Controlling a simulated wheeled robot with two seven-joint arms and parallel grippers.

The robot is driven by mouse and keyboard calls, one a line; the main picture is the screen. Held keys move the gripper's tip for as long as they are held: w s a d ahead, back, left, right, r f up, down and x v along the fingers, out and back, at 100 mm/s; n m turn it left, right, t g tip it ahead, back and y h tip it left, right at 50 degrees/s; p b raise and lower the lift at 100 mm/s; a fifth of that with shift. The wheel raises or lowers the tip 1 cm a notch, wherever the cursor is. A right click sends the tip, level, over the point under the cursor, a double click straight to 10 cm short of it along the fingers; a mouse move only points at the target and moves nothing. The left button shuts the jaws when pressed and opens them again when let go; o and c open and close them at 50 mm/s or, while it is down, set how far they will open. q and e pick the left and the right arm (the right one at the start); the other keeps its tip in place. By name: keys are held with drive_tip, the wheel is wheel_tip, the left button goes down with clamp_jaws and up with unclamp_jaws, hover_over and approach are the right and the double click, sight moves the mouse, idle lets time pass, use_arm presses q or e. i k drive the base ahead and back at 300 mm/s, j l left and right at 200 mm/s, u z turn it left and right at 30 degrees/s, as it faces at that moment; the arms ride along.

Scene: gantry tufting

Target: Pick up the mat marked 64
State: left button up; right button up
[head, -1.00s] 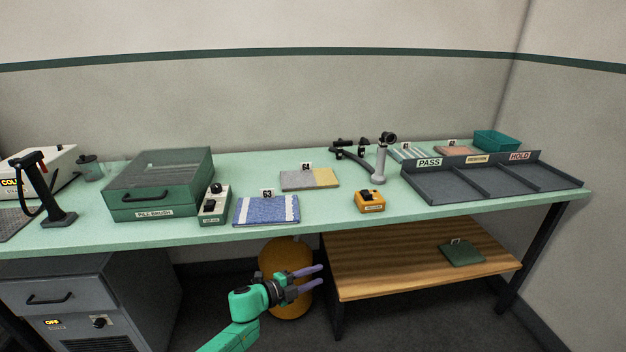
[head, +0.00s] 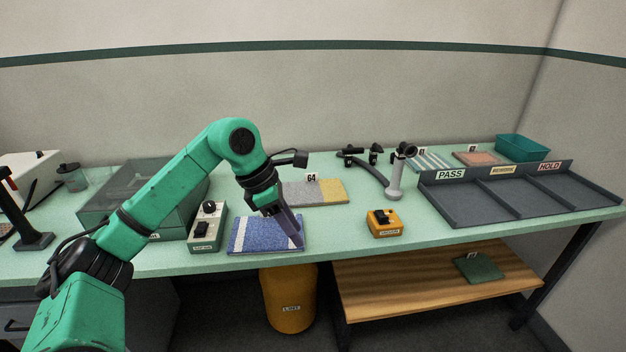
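The mat marked 64 (head: 333,192) lies flat on the green table in the head view. It is part grey, part yellow, with a small white "64" tag standing at its back edge; its left end is partly hidden by my arm. My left gripper (head: 297,240) points down over the right part of a blue and white mat (head: 252,234), in front of and left of the mat marked 64. Its fingers overlap in this view, so I cannot tell whether they are open or touch the blue mat. My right gripper is not in view.
An orange button box (head: 384,225) stands right of the blue mat. A grey control box (head: 207,228) stands left of it. A dark stand (head: 396,180) is behind right. The grey sorting tray (head: 500,205) fills the table's right end.

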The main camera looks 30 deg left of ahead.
sight(312, 190)
drive_tip(key=i+j, duration=1.15)
drive_tip(key=i, duration=0.15)
